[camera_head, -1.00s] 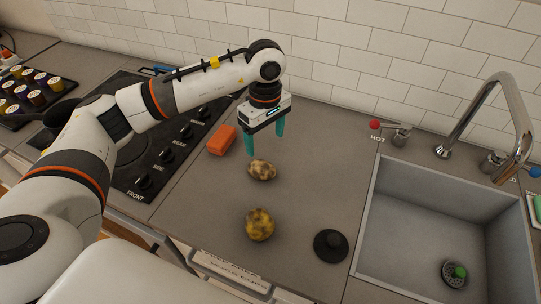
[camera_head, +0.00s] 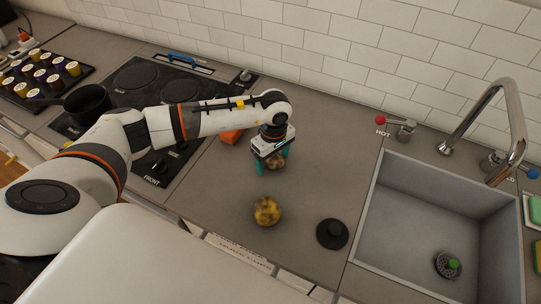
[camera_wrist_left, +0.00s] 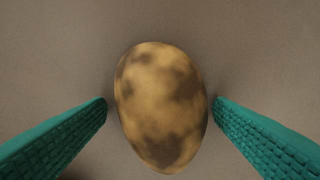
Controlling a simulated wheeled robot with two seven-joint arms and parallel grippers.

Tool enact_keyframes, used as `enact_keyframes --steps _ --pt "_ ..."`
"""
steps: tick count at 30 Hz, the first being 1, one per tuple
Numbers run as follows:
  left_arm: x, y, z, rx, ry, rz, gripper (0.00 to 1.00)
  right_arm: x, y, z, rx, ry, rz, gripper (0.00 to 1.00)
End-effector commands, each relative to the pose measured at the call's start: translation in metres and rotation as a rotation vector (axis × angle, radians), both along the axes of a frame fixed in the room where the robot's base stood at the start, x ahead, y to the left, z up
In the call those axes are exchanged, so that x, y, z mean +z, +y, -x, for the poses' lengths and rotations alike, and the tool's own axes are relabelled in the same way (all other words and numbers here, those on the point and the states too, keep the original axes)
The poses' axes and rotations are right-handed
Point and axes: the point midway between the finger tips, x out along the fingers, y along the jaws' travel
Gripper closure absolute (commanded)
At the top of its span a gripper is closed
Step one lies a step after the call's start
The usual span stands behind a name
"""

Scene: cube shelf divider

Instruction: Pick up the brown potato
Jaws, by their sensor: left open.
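The brown potato (camera_wrist_left: 160,105) is tan with dark brown blotches and lies on the grey counter. In the left wrist view it sits between the two teal fingers of my left gripper (camera_wrist_left: 160,108), with a gap on each side. In the head view the brown potato (camera_head: 274,162) is partly hidden behind the gripper. My left gripper (camera_head: 272,168) points down over it and is open. My right gripper is not in view.
A yellow, dark-spotted potato (camera_head: 267,211) lies nearer the front. A black round stopper (camera_head: 332,234) lies to its right. The sink (camera_head: 420,215) is at right, the stove (camera_head: 150,85) at left.

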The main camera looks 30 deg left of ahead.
Motion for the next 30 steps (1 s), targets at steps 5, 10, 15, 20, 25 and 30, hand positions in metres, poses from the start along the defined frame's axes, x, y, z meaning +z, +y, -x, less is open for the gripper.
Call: enact_keyframes --steps 5,10,15,20,25,30 --pt "-0.001 0.000 0.000 0.000 -0.001 0.000 0.24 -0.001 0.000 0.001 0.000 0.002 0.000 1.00" --pt "-0.001 0.000 0.000 0.000 -0.001 0.000 0.48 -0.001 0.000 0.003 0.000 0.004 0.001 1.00" --pt "0.000 0.000 0.000 0.000 -0.001 0.000 0.75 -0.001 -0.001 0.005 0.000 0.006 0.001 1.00" --pt "0.000 0.000 -0.001 0.000 -0.001 0.000 0.75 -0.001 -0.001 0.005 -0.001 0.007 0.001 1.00" --pt "0.009 0.001 -0.002 0.001 -0.004 0.000 0.75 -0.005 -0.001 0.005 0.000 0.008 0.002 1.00" --pt "0.039 0.001 -0.002 0.000 -0.009 0.000 0.75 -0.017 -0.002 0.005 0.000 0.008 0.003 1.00"
